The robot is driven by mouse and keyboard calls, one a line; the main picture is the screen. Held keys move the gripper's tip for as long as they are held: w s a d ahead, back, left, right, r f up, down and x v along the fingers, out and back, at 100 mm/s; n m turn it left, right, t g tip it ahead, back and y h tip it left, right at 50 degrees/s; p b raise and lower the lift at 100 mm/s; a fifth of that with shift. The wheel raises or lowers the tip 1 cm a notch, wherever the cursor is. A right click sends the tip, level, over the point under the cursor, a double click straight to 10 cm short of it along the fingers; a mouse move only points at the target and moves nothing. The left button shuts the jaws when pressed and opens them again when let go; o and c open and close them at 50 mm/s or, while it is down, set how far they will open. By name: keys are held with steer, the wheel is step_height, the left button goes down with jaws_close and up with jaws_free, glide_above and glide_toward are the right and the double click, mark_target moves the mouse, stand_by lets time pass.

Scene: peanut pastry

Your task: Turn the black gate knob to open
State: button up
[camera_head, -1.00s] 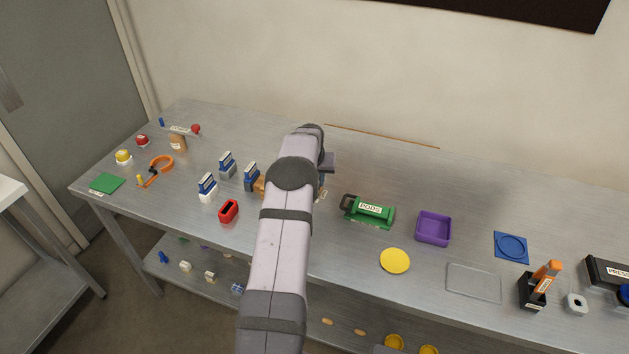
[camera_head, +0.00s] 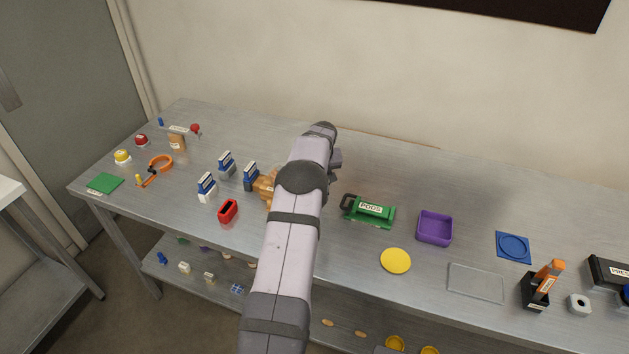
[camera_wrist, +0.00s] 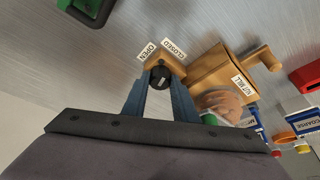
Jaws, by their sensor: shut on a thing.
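The black gate knob (camera_wrist: 161,78) sits on a small wooden block at the side of the nut mill, with OPEN (camera_wrist: 147,52) and CLOSED (camera_wrist: 174,50) labels beyond it. My gripper (camera_wrist: 161,83) is shut on the knob, one blue-grey finger on each side. Which label the knob points to is not clear. The wooden nut mill (camera_wrist: 222,72) has a crank handle and a label. In the head view the mill (camera_head: 264,188) shows partly, left of my arm, which hides the knob and the fingertips.
A green PODS holder (camera_head: 370,211) stands right of my arm, with a purple tray (camera_head: 435,228) beyond it. Blue-topped containers (camera_head: 207,187) and a red holder (camera_head: 228,211) stand close left of the mill. The table behind my arm is clear.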

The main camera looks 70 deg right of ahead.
steer(key=shift+f, duration=0.1)
steer(key=shift+s+d+n+b, duration=0.1)
steer(key=shift+n+b, duration=0.4)
steer(key=shift+n, duration=0.2)
steer(key=shift+n+t+y, duration=0.4)
steer(key=shift+n+t, duration=0.1)
steer(key=shift+n, duration=0.5)
steer(key=o, duration=0.7)
steer(key=shift+b+v, duration=1.5)
steer(key=shift+v, duration=2.25)
